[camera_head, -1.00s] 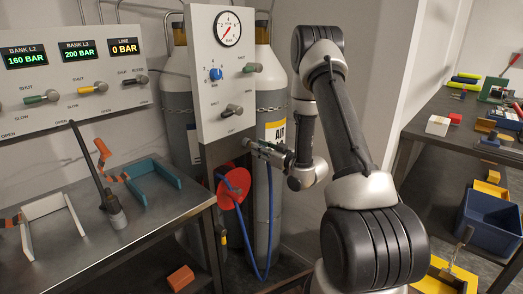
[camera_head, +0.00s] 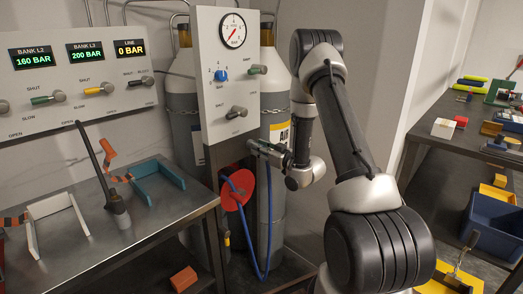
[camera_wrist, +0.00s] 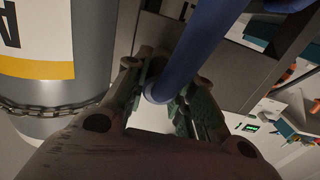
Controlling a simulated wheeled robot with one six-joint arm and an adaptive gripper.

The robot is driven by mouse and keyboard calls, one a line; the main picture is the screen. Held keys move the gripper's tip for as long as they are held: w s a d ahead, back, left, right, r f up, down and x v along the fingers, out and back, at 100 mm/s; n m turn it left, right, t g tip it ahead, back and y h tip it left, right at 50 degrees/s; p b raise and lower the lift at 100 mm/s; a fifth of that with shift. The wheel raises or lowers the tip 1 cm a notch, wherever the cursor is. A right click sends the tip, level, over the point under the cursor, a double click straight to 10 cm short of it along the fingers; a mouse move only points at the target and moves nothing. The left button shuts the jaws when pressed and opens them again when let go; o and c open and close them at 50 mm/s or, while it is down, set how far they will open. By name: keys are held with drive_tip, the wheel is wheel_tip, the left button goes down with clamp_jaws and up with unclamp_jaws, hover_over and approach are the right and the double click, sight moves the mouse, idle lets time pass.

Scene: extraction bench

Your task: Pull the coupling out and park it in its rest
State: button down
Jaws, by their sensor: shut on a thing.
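My gripper (camera_head: 262,148) is at the lower edge of the upright panel (camera_head: 222,90), beside the panel post. In the wrist view my gripper (camera_wrist: 165,95) has its green-lined fingers closed around the end of a thick blue hose (camera_wrist: 200,40). The coupling at this end is mostly hidden by the fingers, and I cannot tell whether it still sits in a socket. In the head view the blue hose (camera_head: 269,225) hangs in a loop below the gripper, past a red disc (camera_head: 240,187). I cannot make out the coupling's rest with certainty.
Gas cylinders (camera_head: 273,190) stand behind the panel, with a chain across them. A metal bench (camera_head: 150,222) at left carries a blue cradle (camera_head: 178,176) and a white cradle (camera_head: 32,240). A dark table (camera_head: 430,150) with blocks and bins stands at right.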

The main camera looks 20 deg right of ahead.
drive_tip(key=c, duration=1.1)
unclamp_jaws()
drive_tip(key=v, duration=1.2)
